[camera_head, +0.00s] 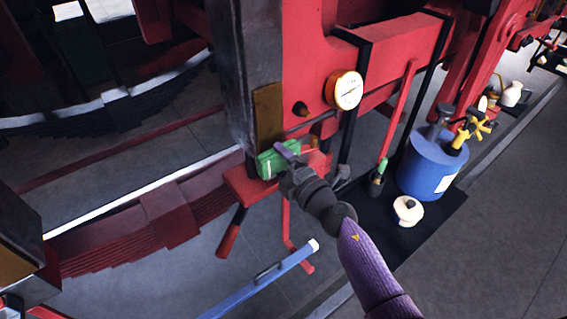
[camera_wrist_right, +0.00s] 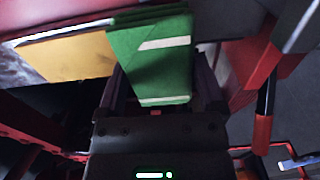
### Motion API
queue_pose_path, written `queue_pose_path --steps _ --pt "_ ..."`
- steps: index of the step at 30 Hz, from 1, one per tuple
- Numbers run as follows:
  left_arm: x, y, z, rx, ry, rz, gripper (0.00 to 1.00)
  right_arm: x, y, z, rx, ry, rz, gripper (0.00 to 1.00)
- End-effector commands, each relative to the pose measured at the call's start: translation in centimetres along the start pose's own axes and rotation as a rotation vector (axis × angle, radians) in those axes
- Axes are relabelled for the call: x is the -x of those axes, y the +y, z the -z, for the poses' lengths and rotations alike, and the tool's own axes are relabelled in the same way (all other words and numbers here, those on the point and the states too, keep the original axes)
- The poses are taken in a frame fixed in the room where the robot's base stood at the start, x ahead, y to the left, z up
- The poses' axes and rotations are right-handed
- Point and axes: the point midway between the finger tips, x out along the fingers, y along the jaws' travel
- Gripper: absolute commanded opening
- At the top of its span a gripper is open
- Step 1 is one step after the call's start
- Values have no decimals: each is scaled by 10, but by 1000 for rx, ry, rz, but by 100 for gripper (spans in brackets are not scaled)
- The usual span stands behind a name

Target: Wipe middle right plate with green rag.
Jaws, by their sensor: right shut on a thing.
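My right gripper (camera_head: 288,158) is shut on the green rag (camera_head: 270,163), a folded green cloth with white stripes. In the right wrist view the rag (camera_wrist_right: 152,60) stands up between my fingers (camera_wrist_right: 160,95). A brass-coloured plate (camera_head: 268,115) is on the dark upright post, just above the rag. In the right wrist view the plate (camera_wrist_right: 70,56) lies to the left of the rag, close to its edge; I cannot tell whether they touch. The plate's lower end is partly hidden by the rag. My left gripper is not in view.
A red shelf (camera_head: 250,188) with red-handled levers (camera_head: 228,235) is below the rag. A pressure gauge (camera_head: 344,90) is on the red frame at right. A blue canister (camera_head: 430,165) and a white pot (camera_head: 407,211) stand on a black mat. A blue bar (camera_head: 265,280) is low in front.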

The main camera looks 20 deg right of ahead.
Motion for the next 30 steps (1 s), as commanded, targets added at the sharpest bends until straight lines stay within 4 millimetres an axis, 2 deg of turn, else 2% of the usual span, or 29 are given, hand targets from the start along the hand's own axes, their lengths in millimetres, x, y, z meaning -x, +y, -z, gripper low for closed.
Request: queue_pose_path --steps 9,12,17,27,30 --pt "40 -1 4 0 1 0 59 2 38 0 1 0 0 33" --pt "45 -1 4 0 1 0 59 2 43 0 0 0 0 33" --pt "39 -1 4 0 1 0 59 -1 36 0 0 -1 0 33" --pt "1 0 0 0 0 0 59 -3 -3 0 1 1 0 33" --pt "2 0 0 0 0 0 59 -4 -3 0 0 0 1 33"
